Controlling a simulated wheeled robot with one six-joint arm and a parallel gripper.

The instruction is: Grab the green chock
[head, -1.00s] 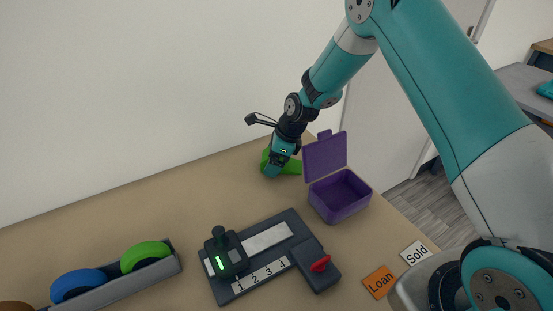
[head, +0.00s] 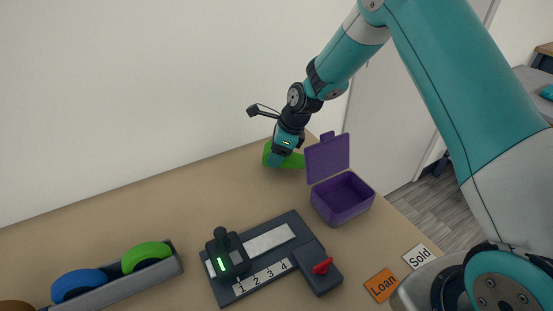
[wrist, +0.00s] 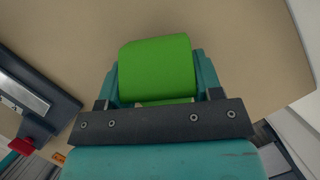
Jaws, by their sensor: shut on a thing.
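The green chock (head: 294,160) is at the back of the table, left of the purple box, in the head view. In the wrist view the green chock (wrist: 157,69) fills the space between the two teal fingers. My gripper (head: 278,158) points down at it and is shut on it; in the wrist view my gripper (wrist: 158,80) has a finger on each side of the chock. The fingers hide part of the chock in the head view. I cannot tell whether the chock touches the table.
An open purple box (head: 342,197) stands right of the gripper, its lid up. A dark panel (head: 262,284) with numbered slots, a black handle and a red knob (head: 322,266) is nearer. Loan (head: 381,285) and Sold (head: 417,255) cards lie front right.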

